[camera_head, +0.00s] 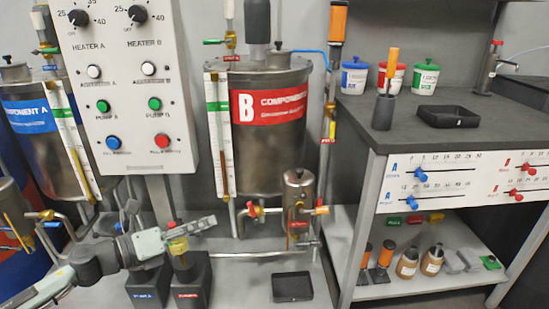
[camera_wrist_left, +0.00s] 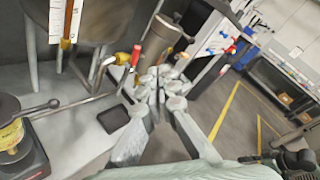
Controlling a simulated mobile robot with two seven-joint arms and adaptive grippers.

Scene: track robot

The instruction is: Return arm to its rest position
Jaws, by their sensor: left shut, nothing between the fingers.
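My left arm enters the camera_head view from the lower left. Its left gripper (camera_head: 205,222) points right, shut and empty, in front of the component B tank (camera_head: 270,155). In the wrist view the gripper's fingertips (camera_wrist_left: 165,84) are together with nothing between them. A yellowish vessel (camera_head: 178,246) sits on a black stand (camera_head: 192,285) under the gripper in the head view. The vessel also shows at the left edge of the wrist view (camera_wrist_left: 11,138). My right gripper is in neither view.
A control panel (camera_head: 125,75) stands behind the arm. A small metal tank (camera_head: 298,195) with red-handled valves is right of the gripper. A black tray (camera_head: 292,287) lies on the grey surface. A dark bench (camera_head: 440,130) with lidded pots is at the right.

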